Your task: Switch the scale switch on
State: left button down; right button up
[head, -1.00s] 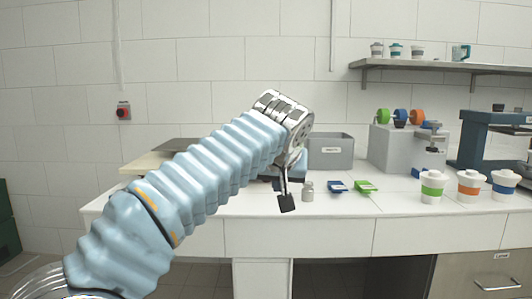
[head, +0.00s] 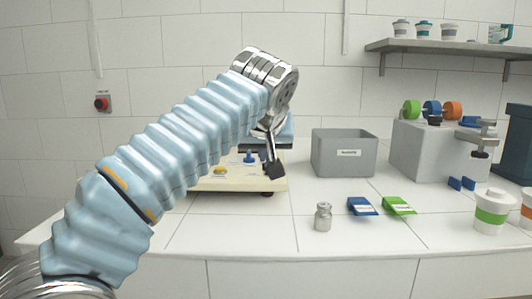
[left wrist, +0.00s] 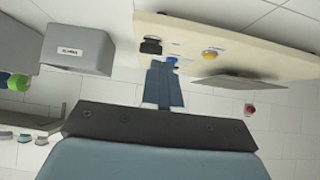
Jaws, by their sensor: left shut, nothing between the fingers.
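My left gripper (head: 274,169) is shut and empty, its dark fingers pointing down over the right part of a pale board (head: 225,184) on the bench. It also shows in the left wrist view (left wrist: 162,84). A blue knob (head: 250,157) and a yellow knob (head: 219,171) stand on the board, left of the fingertips. The blue knob (left wrist: 172,60) is close to the fingertips in the wrist view; contact cannot be told. A flat metal plate (left wrist: 235,80) is beside the yellow knob there. I cannot read which control is the scale switch. My right gripper is not in view.
A red wall switch (head: 101,102) is at the left. A grey bin (head: 344,153) stands right of the board. The bench front is mostly clear.

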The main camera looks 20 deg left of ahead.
pick_arm(q)
jog(key=x, duration=0.3)
jog(key=w+r+p+x, duration=0.1)
jog(key=x, duration=0.6)
jog(key=shift+w+a+r+p, duration=0.1)
jog(key=shift+w+a+p, duration=0.2)
jog(key=shift+w+p, duration=0.05)
jog(key=shift+w+a, duration=0.1)
jog(key=shift+w, duration=0.5)
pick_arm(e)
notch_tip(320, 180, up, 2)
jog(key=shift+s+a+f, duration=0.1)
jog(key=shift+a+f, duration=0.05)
